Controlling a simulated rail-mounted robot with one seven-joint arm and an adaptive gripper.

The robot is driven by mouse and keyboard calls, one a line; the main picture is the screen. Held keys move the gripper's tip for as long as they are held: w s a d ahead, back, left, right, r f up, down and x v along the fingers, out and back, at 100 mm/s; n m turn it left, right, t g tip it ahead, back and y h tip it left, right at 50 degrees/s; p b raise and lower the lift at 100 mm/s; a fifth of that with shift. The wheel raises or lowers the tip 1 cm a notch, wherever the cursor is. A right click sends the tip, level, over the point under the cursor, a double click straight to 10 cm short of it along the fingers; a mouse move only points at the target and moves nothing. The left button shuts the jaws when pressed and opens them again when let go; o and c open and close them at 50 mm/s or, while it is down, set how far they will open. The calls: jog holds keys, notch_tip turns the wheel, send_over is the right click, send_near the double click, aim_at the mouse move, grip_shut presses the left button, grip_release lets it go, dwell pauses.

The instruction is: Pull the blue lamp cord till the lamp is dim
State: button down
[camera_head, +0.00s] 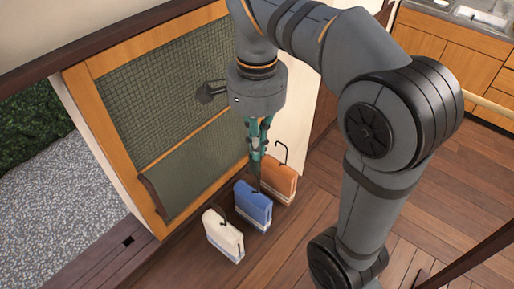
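My gripper (257,158) points straight down, with teal fingers, above a blue block-like item (253,206) with a pale lower band. The blue item stands on the wooden floor. A thin dark piece rises from its top to my fingertips; I cannot tell whether the fingers touch or hold it. The fingers look close together, but their gap is too small to make out. No lamp and no blue cord can be made out in this view.
A white item (223,236) and an orange item (278,181), each with a dark hook, stand either side of the blue one. A wood-framed mesh panel (165,95) is behind them. Wooden floor (290,245) is clear in front. Gravel (45,200) lies at left.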

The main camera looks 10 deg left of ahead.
aim_at(257, 173)
jog(key=shift+d+f, duration=0.1)
jog(key=shift+f, duration=0.1)
notch_tip(257, 173, down, 4)
jog(key=b, duration=0.4)
jog(key=shift+f, duration=0.15)
jog(key=shift+r, duration=0.2)
notch_tip(257, 173, up, 14)
jog(key=p, duration=0.7)
jog(key=shift+p, duration=0.3)
jog(key=shift+f, duration=0.1)
dwell(0.8)
